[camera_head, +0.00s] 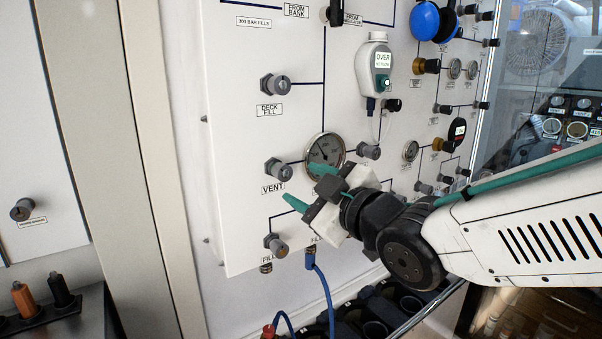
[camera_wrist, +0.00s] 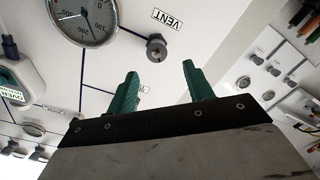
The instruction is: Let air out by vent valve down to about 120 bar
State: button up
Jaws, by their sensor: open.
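The vent valve is a grey knob (camera_head: 278,170) on the white panel, just above the VENT label; it also shows in the wrist view (camera_wrist: 156,46), beyond the fingertips. A round dial gauge (camera_head: 325,152) sits to its right, and it also shows in the wrist view (camera_wrist: 82,22), upside down and cut by the top edge. I cannot read its needle exactly. My gripper (camera_head: 304,186) has green fingers, spread and empty, below and right of the vent knob. In the wrist view my gripper (camera_wrist: 160,70) is apart from the knob.
The deck fill knob (camera_head: 275,84) is above the vent knob, and a fill knob (camera_head: 276,245) is below it. A blue hose (camera_head: 323,290) hangs under the panel. A white handheld device (camera_head: 374,68) hangs at upper right. The panel's left side is free around the knobs.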

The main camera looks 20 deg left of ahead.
aim_at(286, 172)
jog(key=w+a+m, duration=0.2)
jog(key=m, duration=0.2)
jog(key=w+a+m, duration=0.3)
jog(key=shift+a+m, duration=0.15)
jog(key=shift+m, duration=0.25)
jog(key=c, duration=1)
jog(key=shift+t, duration=0.3)
